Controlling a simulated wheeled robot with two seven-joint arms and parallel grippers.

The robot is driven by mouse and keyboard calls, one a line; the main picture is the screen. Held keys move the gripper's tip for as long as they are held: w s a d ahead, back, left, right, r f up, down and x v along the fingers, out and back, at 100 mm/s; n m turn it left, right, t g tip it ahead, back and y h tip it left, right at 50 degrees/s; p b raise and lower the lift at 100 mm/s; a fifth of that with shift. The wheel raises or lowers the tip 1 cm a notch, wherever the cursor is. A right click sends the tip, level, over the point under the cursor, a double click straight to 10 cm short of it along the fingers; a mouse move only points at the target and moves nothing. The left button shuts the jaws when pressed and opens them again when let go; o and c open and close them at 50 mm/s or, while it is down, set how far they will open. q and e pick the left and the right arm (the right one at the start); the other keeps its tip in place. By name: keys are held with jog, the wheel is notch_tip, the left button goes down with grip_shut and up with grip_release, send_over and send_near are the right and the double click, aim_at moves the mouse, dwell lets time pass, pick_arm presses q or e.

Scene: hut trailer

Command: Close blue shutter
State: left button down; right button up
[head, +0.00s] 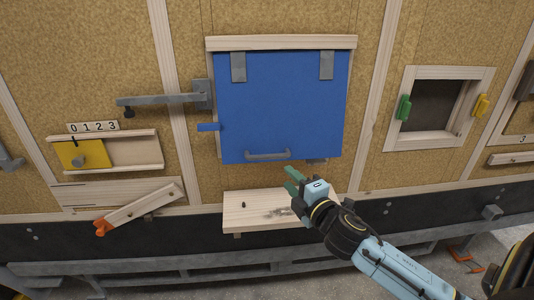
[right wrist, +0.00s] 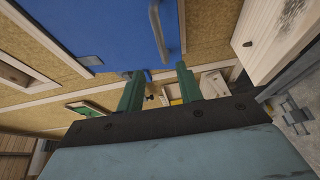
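The blue shutter (head: 280,105) hangs from two grey hinges at its top and covers its opening. I cannot tell whether its lower edge is flush with the frame. Its grey bar handle (head: 267,155) is near the bottom edge. The shutter (right wrist: 90,25) and handle (right wrist: 157,30) also show in the right wrist view. My right gripper (head: 291,180) is just below the shutter's bottom edge, apart from the handle. Its green fingers (right wrist: 160,90) are spread with nothing between them. My left gripper is not in view.
A framed opening (head: 433,103) with green and yellow knobs is at the right. A yellow slider (head: 84,154) is at the left.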

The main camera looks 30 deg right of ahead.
aim_at(268, 158)
jog(key=w, duration=0.4)
jog(key=w+p, duration=0.1)
jog(key=w, duration=0.3)
jog(key=w+d, duration=0.1)
jog(key=w, duration=0.4)
jog(key=shift+f+p, duration=0.15)
jog(key=shift+p, duration=0.25)
grip_shut()
